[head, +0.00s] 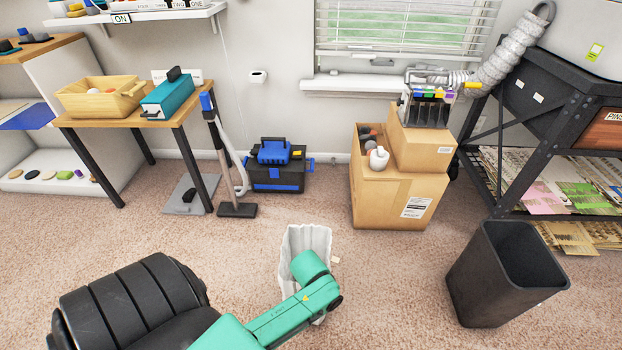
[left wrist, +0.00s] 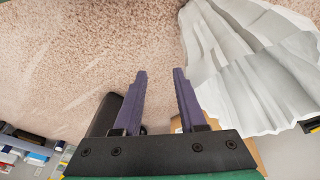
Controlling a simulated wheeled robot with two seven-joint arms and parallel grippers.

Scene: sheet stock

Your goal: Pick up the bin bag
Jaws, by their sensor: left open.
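The white bin bag (head: 318,240) stands on the carpet in the middle of the head view, its lower part hidden behind my green left arm. In the left wrist view the pleated bag (left wrist: 255,62) fills the upper right. My left gripper (left wrist: 160,72) is open, with two purple fingers apart and only carpet between them. The bag is to the right of the fingers in that view, and the gripper is not closed on it. In the head view the arm's end hides the fingers. My right gripper is in neither view.
A black waste bin (head: 492,278) stands open on the carpet at right. Cardboard boxes (head: 398,195), a blue and black toolbox (head: 278,168) and an upright vacuum (head: 232,180) stand along the wall. A dark metal workbench (head: 560,100) is at right. Carpet around the bag is clear.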

